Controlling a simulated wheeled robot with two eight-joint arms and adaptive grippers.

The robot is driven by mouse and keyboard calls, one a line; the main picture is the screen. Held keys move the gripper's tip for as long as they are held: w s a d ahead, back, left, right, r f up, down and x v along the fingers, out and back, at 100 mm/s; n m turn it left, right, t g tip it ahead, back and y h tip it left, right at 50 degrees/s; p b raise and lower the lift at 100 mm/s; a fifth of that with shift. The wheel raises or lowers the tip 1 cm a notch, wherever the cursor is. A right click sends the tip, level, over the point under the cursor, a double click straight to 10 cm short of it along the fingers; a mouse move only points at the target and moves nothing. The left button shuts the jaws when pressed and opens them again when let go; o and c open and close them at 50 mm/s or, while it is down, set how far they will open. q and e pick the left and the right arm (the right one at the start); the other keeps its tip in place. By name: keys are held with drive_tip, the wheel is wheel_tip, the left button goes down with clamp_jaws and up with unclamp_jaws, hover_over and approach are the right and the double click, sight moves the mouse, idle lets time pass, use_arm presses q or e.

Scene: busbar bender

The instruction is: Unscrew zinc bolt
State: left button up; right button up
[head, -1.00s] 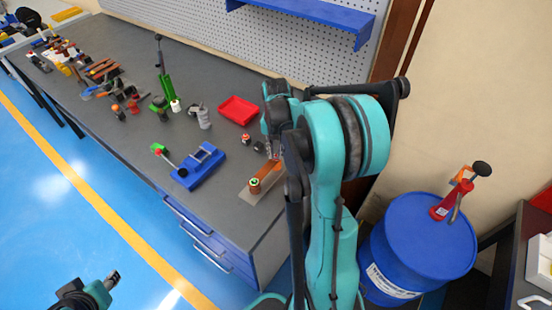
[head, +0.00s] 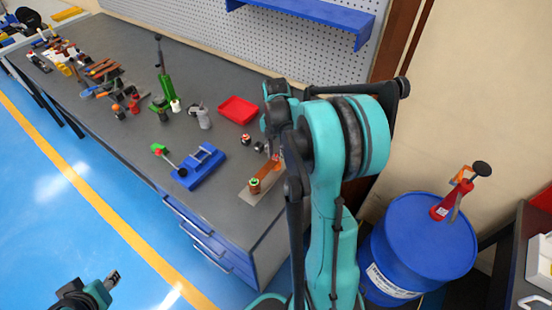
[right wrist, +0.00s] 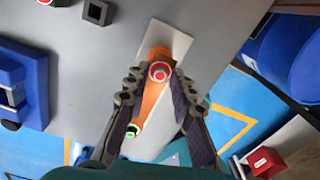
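A copper bar (head: 267,172) lies on a light grey plate (head: 250,198) at the bench's front right corner. In the right wrist view, the bar (right wrist: 153,96) carries a grey-headed bolt with a red ring (right wrist: 159,72) at its far part and a green-ringed bolt (right wrist: 134,131) at its near end. I cannot tell by look which is zinc. My right gripper (right wrist: 158,84) is open, its fingers on either side of the red-ringed bolt in the picture; contact is not clear. In the head view my arm partly hides it. My left gripper (head: 112,280) is over the floor, away from the bench.
A blue bending tool (head: 199,168) stands left of the bar. A red tray (head: 238,110) and small parts (head: 245,140) lie behind. More tools (head: 100,70) fill the bench's far left. A blue barrel (head: 418,250) stands to the right of my right arm.

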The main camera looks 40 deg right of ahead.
drive_tip(key=shift+m, duration=0.6)
drive_tip(key=m, duration=0.5)
drive_tip(key=shift+m, duration=0.4)
drive_tip(key=m, duration=0.4)
drive_tip(key=shift+m, duration=0.9)
